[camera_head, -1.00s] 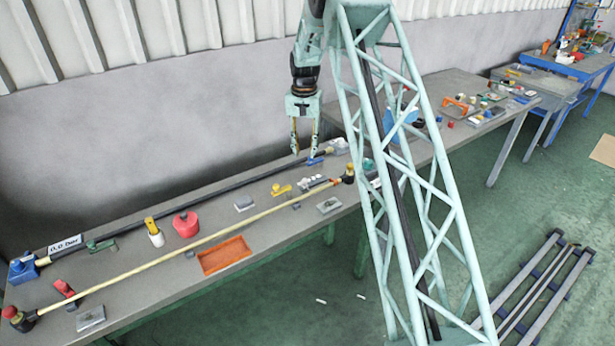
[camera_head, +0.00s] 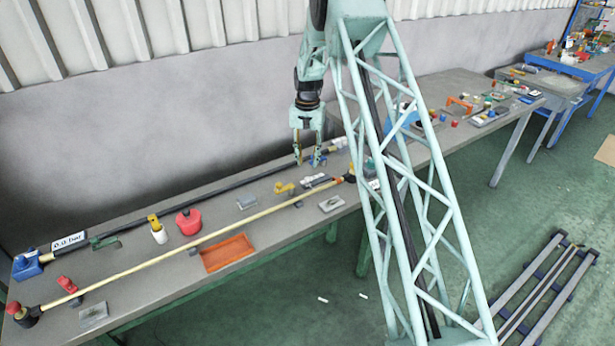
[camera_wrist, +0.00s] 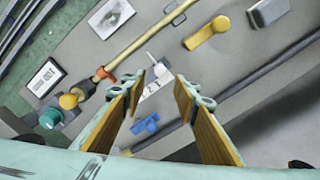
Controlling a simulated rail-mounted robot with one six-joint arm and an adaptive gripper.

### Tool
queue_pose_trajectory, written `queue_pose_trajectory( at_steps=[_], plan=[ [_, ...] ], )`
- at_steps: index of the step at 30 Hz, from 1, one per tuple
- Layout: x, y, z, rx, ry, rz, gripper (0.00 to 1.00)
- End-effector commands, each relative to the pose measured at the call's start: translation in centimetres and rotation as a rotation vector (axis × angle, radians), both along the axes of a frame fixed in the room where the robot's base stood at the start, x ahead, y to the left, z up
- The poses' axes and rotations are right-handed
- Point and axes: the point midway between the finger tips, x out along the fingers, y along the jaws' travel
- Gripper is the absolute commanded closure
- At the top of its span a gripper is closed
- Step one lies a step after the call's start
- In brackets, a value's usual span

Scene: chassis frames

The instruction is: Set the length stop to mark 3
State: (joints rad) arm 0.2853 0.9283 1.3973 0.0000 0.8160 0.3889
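My gripper (camera_head: 308,161) hangs fingers-down over the back half of the long grey bench. In the wrist view its two fingers (camera_wrist: 163,84) are apart with nothing held between them. A small blue piece (camera_wrist: 147,124) lies beside the black rod (camera_wrist: 260,85), below the gap between the fingers. A white and grey fitting (camera_wrist: 155,78) shows just beyond the fingertips, partly hidden by the left one. I cannot tell which piece is the length stop, and no mark 3 is readable.
A yellow lever (camera_head: 284,188) and a long pale rod (camera_head: 190,245) lie in front of my gripper. A red canister (camera_head: 187,223), an orange tray (camera_head: 228,252) and a 0.0 bar display (camera_head: 69,241) stand further left. A white card (camera_wrist: 46,77) lies near the pale rod's end.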

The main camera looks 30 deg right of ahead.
Motion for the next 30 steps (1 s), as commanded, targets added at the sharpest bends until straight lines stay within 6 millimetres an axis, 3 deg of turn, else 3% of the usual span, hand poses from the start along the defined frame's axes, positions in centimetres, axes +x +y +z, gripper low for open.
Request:
queue_pose_trajectory(
  at_steps=[15,21,30],
  plan=[
    [0.0,0.0,-6.5,0.001,0.001,0.000,0.72],
    [0.0,0.0,-7.9,0.001,0.001,0.000,0.72],
    [0.0,0.0,-8.2,0.000,0.000,0.000,0.72]
  ],
)
